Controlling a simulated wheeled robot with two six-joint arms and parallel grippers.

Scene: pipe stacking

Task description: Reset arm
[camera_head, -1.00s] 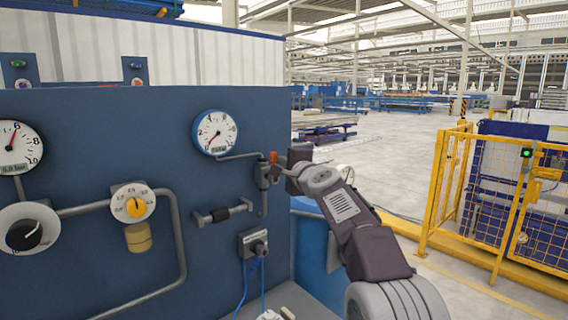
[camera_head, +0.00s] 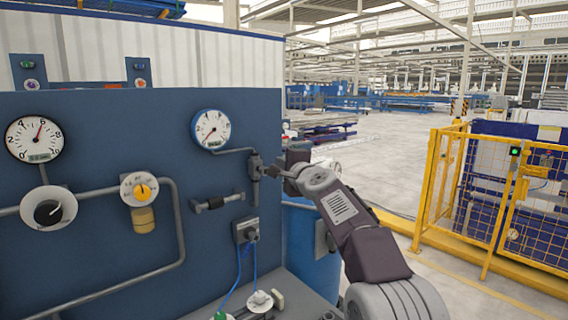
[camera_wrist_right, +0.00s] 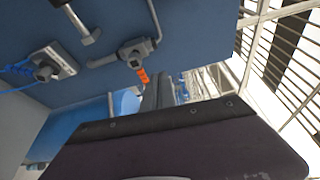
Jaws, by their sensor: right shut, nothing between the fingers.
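My right arm comes in from the lower right of the head view and reaches up to the blue panel (camera_head: 100,250). My right gripper (camera_head: 272,171) is shut and empty. It is beside a grey pipe valve (camera_head: 256,168), below the right gauge (camera_head: 210,129). In the right wrist view the shut fingers (camera_wrist_right: 160,90) show beyond the dark wrist housing, near the valve body (camera_wrist_right: 135,50) and its orange handle (camera_wrist_right: 142,75). The handle does not show in the head view. I cannot tell whether the fingers touch the valve. My left gripper is not in view.
The panel carries a left gauge (camera_head: 34,139), a black knob (camera_head: 48,211), a yellow regulator (camera_head: 140,190) and a grey socket (camera_head: 246,231) with blue cables. Small parts lie on the ledge below. A yellow fence (camera_head: 440,190) stands right. The floor between is open.

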